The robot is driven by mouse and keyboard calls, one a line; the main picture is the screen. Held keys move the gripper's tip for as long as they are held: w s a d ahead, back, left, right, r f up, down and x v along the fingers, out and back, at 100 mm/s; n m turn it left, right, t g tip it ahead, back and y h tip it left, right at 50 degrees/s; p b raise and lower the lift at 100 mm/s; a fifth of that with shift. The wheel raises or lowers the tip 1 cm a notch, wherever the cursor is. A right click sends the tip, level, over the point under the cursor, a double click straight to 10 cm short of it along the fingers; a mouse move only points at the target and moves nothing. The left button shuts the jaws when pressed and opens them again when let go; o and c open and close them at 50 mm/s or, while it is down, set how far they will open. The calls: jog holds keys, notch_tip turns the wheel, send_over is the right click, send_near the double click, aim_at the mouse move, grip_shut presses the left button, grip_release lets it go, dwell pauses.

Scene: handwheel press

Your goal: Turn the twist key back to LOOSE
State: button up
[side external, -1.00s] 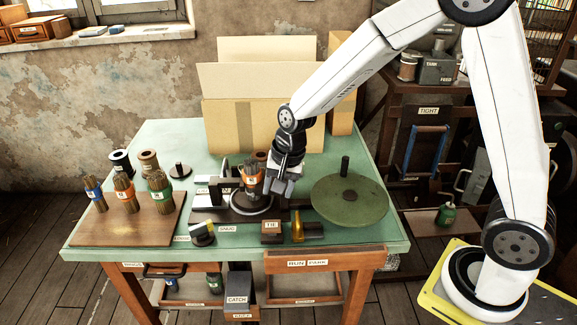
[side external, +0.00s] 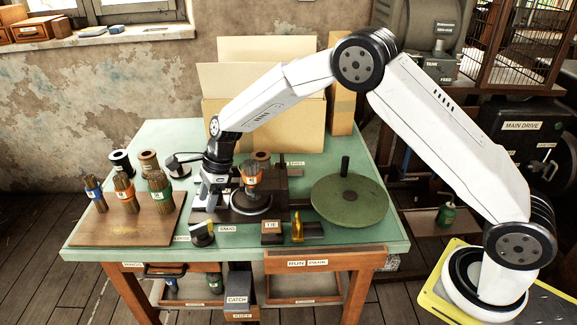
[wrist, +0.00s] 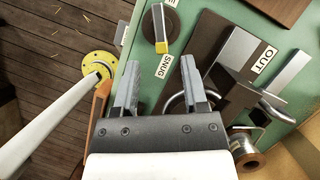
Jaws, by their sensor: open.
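The twist key is a dark round knob with a grey bar and a yellow end (side external: 203,233), at the table's front edge. In the wrist view the twist key (wrist: 160,28) lies ahead of the fingers, its yellow end pointing at the SNUG label (wrist: 164,66). The LOOSE label (side external: 181,239) is left of the key in the side view. My gripper (side external: 208,204) points down behind and above the key. In the wrist view my gripper (wrist: 160,82) has its fingers apart with nothing between them, and the key is beyond their tips.
An orange-banded bundle (side external: 252,176) stands on the press's round plate, just right of my gripper. A board (side external: 90,231) with several banded bundles is to the left. A green disc with a black post (side external: 349,203) and a TIE block (side external: 271,231) are to the right.

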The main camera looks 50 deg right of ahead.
aim_at(201, 224)
jog(key=shift+x, duration=3.9)
grip_shut()
